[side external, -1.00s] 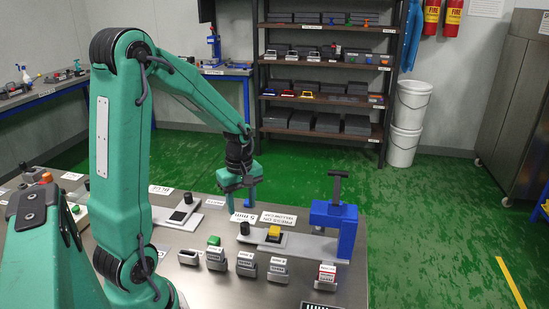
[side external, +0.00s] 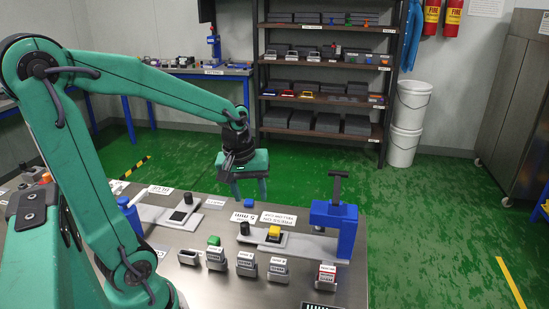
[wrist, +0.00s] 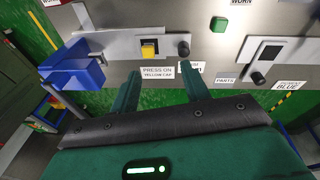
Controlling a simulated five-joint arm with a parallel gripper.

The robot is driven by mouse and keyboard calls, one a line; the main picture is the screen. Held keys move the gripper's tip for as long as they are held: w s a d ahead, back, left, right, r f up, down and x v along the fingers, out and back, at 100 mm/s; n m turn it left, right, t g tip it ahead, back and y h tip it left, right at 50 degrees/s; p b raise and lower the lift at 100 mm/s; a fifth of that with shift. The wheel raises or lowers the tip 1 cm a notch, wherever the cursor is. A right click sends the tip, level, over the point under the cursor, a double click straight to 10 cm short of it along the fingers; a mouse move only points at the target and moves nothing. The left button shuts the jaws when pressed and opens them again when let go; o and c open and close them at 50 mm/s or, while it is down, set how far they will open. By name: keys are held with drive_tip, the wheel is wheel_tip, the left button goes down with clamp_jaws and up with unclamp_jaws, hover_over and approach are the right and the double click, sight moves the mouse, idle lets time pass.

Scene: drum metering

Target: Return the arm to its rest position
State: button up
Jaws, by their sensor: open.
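My gripper (side external: 250,191) is open and empty, in the air beyond the far edge of the metal table, above the green floor. Its two fingers (wrist: 160,92) show spread apart in the wrist view, with nothing between them. My arm is bent at the elbow and reaches out from the left in the side view.
On the table (side external: 225,284) stand a blue press (side external: 342,230) on a grey plate, a yellow cap (side external: 274,232), a black knob (side external: 245,229), a green block (side external: 213,240) and several grey labelled blocks (side external: 246,263). A shelf rack (side external: 325,88) stands behind. The air around my gripper is clear.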

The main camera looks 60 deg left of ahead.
drive_tip(key=s+d+r+m+t, duration=0.3)
drive_tip(key=s+d+r+m, duration=0.4)
drive_tip(key=d+m, duration=0.2)
drive_tip(key=shift+m+h, duration=0.3)
drive_tip(key=shift+m, duration=0.6)
idle(0.8)
